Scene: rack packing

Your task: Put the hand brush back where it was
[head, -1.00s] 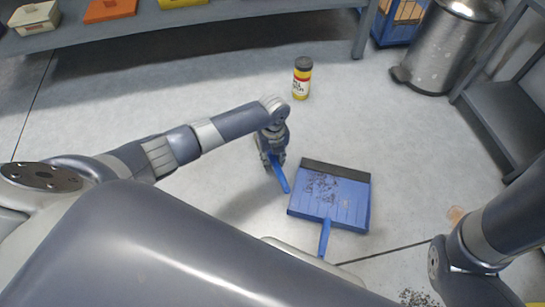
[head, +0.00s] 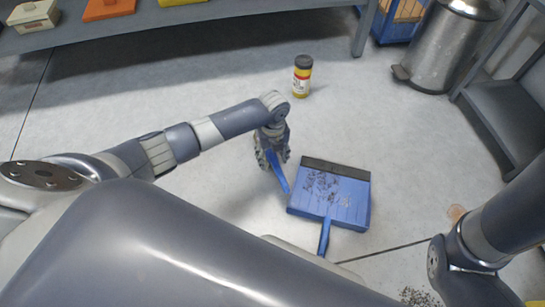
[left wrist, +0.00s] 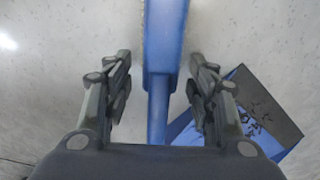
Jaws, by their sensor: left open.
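The blue hand brush (head: 279,175) is at my left gripper (head: 272,154), just left of the dustpan in the head view; much of it is hidden by the gripper. In the left wrist view the blue brush (left wrist: 161,45) runs between the two spread fingers of the left gripper (left wrist: 160,72), with a gap on each side. The gripper is open around it and not clamped on it. The blue dustpan (head: 347,205) with dark debris lies on the floor to the right; it also shows in the left wrist view (left wrist: 285,118). My right gripper is out of view.
A yellow and red can with a dark lid (head: 302,76) stands on the floor beyond the gripper. A metal pedal bin (head: 446,45) and a grey shelf (head: 505,115) are at the right. A long grey shelf (head: 230,14) spans the back. Dark debris (head: 418,298) lies at the bottom right.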

